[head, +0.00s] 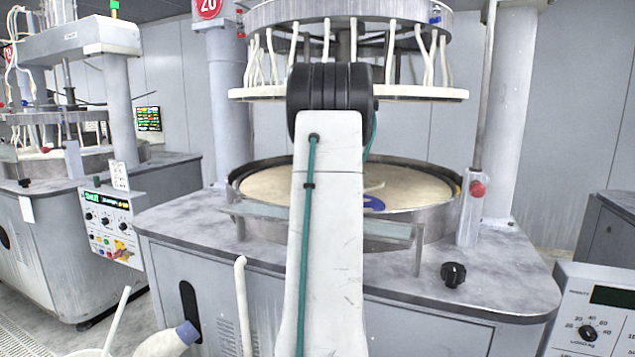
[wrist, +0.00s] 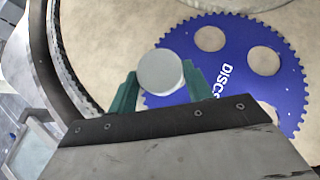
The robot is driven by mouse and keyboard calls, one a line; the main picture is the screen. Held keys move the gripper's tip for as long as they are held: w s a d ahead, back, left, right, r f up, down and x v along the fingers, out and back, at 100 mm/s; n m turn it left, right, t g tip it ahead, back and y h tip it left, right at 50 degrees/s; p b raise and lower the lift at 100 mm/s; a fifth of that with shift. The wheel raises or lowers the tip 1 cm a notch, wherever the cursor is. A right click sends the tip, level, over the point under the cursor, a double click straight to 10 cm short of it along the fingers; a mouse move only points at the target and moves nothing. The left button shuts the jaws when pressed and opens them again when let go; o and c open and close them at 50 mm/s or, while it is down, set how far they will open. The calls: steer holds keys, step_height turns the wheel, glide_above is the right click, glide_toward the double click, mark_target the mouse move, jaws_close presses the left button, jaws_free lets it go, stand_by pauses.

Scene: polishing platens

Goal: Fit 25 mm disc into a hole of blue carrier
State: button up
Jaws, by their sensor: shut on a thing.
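My gripper (wrist: 160,82) has green fingers and is shut on a pale grey round disc (wrist: 159,70) in the wrist view. The disc is over the left edge of the blue carrier (wrist: 238,85), a toothed plate with white lettering. Two empty round holes show in the carrier's upper part, and a third is partly hidden lower right behind my gripper. The disc and my gripper hide the carrier's left and lower parts. The height of the disc above the carrier is hard to tell. In the head view my arm hides the gripper; a sliver of the carrier (head: 374,203) shows right of it.
The carrier lies on a beige round platen (head: 420,187) inside a raised metal rim (head: 440,222). An upper plate (head: 420,93) with white hoses hangs above. A post with a red knob (head: 477,189) stands right of the rim. A black knob (head: 454,273) sits on the bench top.

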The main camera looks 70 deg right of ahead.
steer(key=d+f, duration=0.2)
steer(key=shift+w+d+f, duration=0.1)
steer(key=shift+f, duration=1.65)
steer(key=shift+f, duration=0.5)
steer(key=o, duration=1)
steer(key=shift+f, duration=0.1)
steer(key=v, duration=0.8)
